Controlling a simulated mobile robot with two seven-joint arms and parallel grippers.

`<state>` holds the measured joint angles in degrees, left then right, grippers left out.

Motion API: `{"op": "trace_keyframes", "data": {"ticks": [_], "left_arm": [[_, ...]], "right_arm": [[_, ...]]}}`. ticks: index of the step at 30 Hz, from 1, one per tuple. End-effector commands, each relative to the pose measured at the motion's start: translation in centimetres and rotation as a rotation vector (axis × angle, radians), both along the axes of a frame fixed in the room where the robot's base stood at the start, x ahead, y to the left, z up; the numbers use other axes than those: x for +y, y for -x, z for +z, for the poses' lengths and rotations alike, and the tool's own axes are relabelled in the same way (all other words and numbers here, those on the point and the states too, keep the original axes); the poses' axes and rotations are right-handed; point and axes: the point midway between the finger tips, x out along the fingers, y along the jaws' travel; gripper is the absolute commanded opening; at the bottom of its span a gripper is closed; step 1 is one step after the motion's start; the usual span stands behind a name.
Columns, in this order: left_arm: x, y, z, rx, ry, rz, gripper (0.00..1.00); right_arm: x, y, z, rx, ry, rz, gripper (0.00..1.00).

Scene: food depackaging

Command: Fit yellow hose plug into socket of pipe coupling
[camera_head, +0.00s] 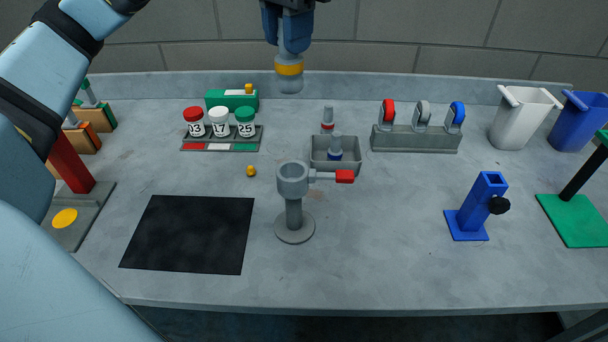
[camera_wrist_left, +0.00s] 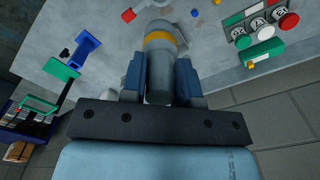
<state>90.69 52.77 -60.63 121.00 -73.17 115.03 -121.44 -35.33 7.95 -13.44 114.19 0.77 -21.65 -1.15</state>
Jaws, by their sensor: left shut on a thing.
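My left gripper (camera_head: 288,30) is shut on a grey hose plug with a yellow band (camera_head: 289,69). It holds the plug upright, end down, in the air above the back part of the table. In the left wrist view the plug (camera_wrist_left: 160,75) sits between the two blue fingers of my left gripper (camera_wrist_left: 161,80). The grey pipe coupling (camera_head: 293,183) stands upright on a round base near the middle of the table. Its open socket faces up and a red-ended lever sticks out to the right. The plug is apart from the coupling. My right gripper is not in view.
A grey tray (camera_head: 319,165) with small plugs stands just behind the coupling. A black mat (camera_head: 165,262) lies to its left. A rack with three jars (camera_head: 188,147) and a grey holder with coloured loops (camera_head: 414,146) stand behind. A blue stand (camera_head: 470,222) is at right.

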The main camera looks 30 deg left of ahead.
Motion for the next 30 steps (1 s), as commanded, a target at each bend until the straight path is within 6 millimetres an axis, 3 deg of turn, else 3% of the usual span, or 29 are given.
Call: {"op": "trace_keyframes", "data": {"ticks": [5,18,30], "left_arm": [[0.2,0.3,-2.7,0.006,-0.001,0.005,0.03],[0.1,0.3,-13.7,0.004,-0.001,0.003,0.03],[0.1,0.2,-17.8,0.004,0.000,0.004,0.03]], "right_arm": [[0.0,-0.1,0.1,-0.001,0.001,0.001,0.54],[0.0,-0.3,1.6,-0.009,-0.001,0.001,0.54],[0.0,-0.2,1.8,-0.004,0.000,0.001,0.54]]}}
